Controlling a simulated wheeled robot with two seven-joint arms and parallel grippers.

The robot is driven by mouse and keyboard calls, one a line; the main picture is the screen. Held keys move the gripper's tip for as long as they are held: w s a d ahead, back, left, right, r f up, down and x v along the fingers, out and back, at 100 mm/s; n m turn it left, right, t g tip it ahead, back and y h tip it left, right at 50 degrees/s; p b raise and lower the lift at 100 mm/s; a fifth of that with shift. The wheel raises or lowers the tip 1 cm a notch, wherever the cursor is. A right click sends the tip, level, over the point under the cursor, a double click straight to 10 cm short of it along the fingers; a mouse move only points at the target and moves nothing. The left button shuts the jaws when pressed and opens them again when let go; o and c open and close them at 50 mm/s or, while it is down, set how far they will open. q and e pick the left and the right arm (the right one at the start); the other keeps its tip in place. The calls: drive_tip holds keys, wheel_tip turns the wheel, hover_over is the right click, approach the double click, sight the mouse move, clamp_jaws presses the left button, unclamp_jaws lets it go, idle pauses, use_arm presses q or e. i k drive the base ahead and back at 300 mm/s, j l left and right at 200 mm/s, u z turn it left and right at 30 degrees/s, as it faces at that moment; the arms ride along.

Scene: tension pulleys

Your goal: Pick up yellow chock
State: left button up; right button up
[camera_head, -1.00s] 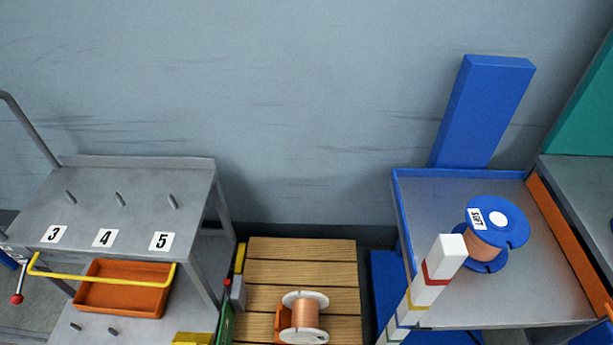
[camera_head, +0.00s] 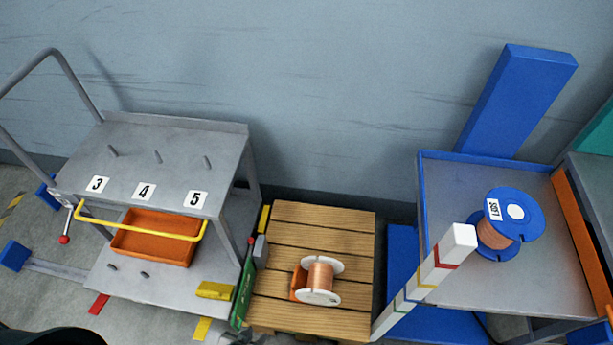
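A yellow block (camera_head: 215,290), which looks like the yellow chock, lies at the right front edge of the grey cart's lower shelf in the head view. A smaller yellow piece (camera_head: 264,218) stands at the back left edge of the wooden pallet. A dark, small part at the bottom edge (camera_head: 238,338) looks like the tip of my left gripper. It is below and right of the yellow block and apart from it. Most of it is cut off, so its opening is hidden. My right gripper is out of view.
The grey cart (camera_head: 150,180) has pegs, labels 3, 4, 5, an orange tray (camera_head: 155,245) and a yellow bar. A copper spool (camera_head: 319,280) lies on the pallet (camera_head: 325,223). A striped post (camera_head: 430,270) and blue-edged table (camera_head: 550,280) with a blue spool (camera_head: 510,224) stand right.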

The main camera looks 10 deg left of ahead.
sight(214, 288)
drive_tip(key=k+l, duration=0.15)
drive_tip(key=k, duration=0.4)
drive_tip(key=k+l, duration=0.1)
drive_tip(key=k, duration=0.45)
drive_tip(key=k+l, duration=0.15)
drive_tip(key=k, duration=0.35)
